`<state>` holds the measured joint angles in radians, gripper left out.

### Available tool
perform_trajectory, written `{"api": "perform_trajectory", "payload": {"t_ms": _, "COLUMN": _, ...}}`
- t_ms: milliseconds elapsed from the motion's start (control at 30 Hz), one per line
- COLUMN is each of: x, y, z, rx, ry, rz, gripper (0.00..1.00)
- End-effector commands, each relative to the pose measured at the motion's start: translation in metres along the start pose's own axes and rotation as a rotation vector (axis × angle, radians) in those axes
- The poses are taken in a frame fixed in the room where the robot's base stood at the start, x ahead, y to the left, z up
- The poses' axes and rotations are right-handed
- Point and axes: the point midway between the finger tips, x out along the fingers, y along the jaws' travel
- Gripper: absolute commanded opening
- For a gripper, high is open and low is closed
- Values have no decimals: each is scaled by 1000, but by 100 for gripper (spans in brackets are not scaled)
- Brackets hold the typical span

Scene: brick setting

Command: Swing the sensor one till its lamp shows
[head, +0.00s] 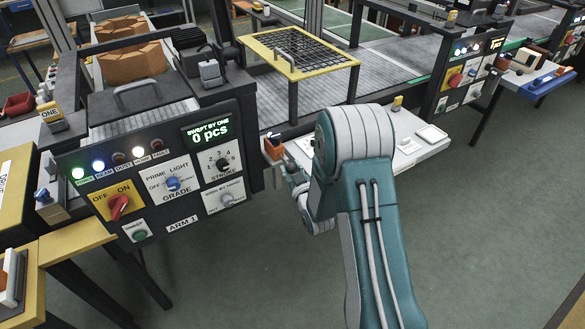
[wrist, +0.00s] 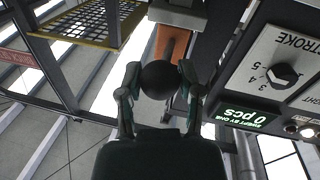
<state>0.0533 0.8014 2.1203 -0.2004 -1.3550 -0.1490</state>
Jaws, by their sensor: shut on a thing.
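My gripper (wrist: 160,72) is shut on a round black knob (wrist: 160,82) in the wrist view. An orange-brown part (wrist: 171,42) with a dark bar lies just behind the knob; I cannot tell how they are joined. In the head view an orange-brown part (head: 273,148) sits by my gripper (head: 288,172), right of the ARM 1 panel (head: 75,155), and the knob is hidden. The display (head: 208,130) reads "SWEPT BY ONE 0 pcs". I cannot tell which part is the sensor.
A red switch (head: 118,206) and a blue knob (head: 172,184) stick out of the panel. A yellow-framed grid (head: 345,62) stands over the conveyor. Orange bricks (head: 132,65) lie behind the panel. A white shelf (head: 432,148) is beside my arm. The floor in front is clear.

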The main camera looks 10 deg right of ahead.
Motion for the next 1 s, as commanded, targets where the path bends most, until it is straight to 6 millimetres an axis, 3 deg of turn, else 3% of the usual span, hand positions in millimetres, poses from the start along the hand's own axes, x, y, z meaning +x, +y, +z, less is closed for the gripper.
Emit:
{"api": "perform_trajectory", "payload": {"t_ms": 200, "x": 1, "y": -1, "z": -1, "rx": -1, "ry": 2, "rz": -2, "gripper": 0}}
{"api": "perform_trajectory", "payload": {"t_ms": 233, "x": 1, "y": -1, "z": -1, "rx": -1, "ry": 2, "rz": -2, "gripper": 51}}
{"api": "perform_trajectory", "payload": {"t_ms": 300, "x": 1, "y": -1, "z": -1, "rx": -1, "ry": 2, "rz": -2, "gripper": 81}}
{"api": "perform_trajectory", "payload": {"t_ms": 767, "x": -4, "y": 0, "z": 0, "rx": -1, "ry": 0, "rz": -1, "gripper": 81}}
{"api": "perform_trajectory", "payload": {"t_ms": 1000, "x": -45, "y": 0, "z": 0, "rx": -1, "ry": -2, "rz": -1, "gripper": 81}}
